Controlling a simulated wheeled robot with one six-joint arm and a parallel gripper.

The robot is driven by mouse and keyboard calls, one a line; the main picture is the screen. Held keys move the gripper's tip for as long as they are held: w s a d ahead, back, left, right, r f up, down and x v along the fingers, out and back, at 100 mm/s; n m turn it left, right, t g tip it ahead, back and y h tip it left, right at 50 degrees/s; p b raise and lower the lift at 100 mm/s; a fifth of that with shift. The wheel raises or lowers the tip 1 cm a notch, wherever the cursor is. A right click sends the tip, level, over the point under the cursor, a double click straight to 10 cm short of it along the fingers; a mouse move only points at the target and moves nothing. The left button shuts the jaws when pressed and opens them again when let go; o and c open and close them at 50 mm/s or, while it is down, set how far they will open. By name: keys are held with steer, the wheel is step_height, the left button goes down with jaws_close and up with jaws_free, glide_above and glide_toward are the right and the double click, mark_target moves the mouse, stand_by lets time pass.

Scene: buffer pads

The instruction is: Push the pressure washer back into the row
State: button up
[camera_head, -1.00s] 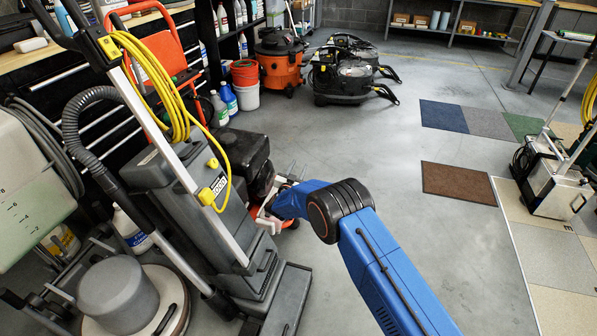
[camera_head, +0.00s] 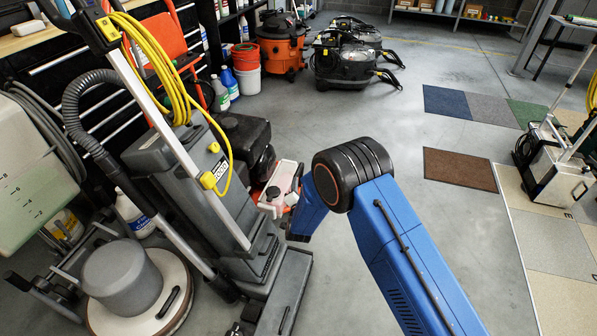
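The pressure washer, with an orange frame (camera_head: 168,50), black engine (camera_head: 247,140) and pale tank with a dark cap (camera_head: 280,188), stands at the left in the head view, partly hidden behind a grey upright floor machine (camera_head: 190,165) with a coiled yellow cable. My blue arm reaches in from the lower right. Its last visible blue link hangs down just right of the pale tank, and a dark end shows near the floor. My gripper's fingers are not visible; whether they touch the washer cannot be told.
A disc floor polisher (camera_head: 125,285) stands at the front left. An orange vacuum (camera_head: 280,48) and black machines (camera_head: 345,62) stand at the back. A brown mat (camera_head: 459,167) and a white machine (camera_head: 555,172) are at the right. Floor between them is clear.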

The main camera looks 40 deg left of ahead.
mark_target(298, 170)
steer(key=shift+m+g, duration=0.3)
steer(key=x, duration=1.5)
steer(key=shift+a+f, duration=0.1)
steer(key=shift+f, duration=0.3)
jaws_close()
